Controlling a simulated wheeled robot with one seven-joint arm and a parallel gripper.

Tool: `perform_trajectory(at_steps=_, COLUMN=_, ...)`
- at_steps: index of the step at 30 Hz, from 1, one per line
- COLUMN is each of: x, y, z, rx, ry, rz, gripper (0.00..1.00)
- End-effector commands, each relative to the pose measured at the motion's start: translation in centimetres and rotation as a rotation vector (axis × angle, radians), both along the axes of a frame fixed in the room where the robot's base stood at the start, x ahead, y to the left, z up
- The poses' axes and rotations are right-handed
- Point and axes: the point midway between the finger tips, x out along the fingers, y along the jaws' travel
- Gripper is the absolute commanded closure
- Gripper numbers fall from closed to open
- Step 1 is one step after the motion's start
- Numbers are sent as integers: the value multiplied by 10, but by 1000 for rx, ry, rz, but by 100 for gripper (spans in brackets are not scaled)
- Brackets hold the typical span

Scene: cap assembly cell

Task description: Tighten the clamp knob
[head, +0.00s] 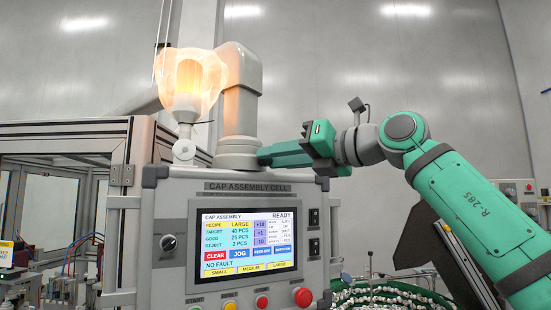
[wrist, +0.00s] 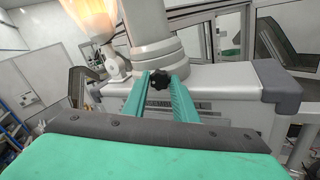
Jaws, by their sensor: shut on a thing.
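The clamp knob (wrist: 159,80) is a small black lobed knob at the foot of the grey post (wrist: 151,40), on top of the control box. In the wrist view it sits between the two green fingers of my gripper (wrist: 160,83), which are shut on it. In the head view my gripper (head: 262,158) reaches in from the right, its fingertips at the collar at the post's base (head: 237,153). The knob is hidden behind the fingers there.
The control box (head: 250,187) carries a lit touch screen (head: 250,243) reading READY and NO FAULT. A glowing beacon lamp (head: 188,82) under a clear wrap stands left of the post. A bowl of small parts (head: 385,295) is at lower right. A glazed machine frame is at left.

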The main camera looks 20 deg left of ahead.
Motion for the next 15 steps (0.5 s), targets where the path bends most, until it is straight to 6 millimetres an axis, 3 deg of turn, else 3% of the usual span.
perform_trajectory(at_steps=5, x=1, y=-3, z=5, rx=12, ry=-5, rz=-5, gripper=97)
perform_trajectory(at_steps=6, x=1, y=-3, z=5, rx=12, ry=-5, rz=-5, gripper=72)
perform_trajectory(at_steps=8, x=1, y=-3, z=5, rx=12, ry=-5, rz=-6, gripper=58)
perform_trajectory(at_steps=15, x=0, y=-1, z=2, rx=5, ry=-4, rz=-3, gripper=56)
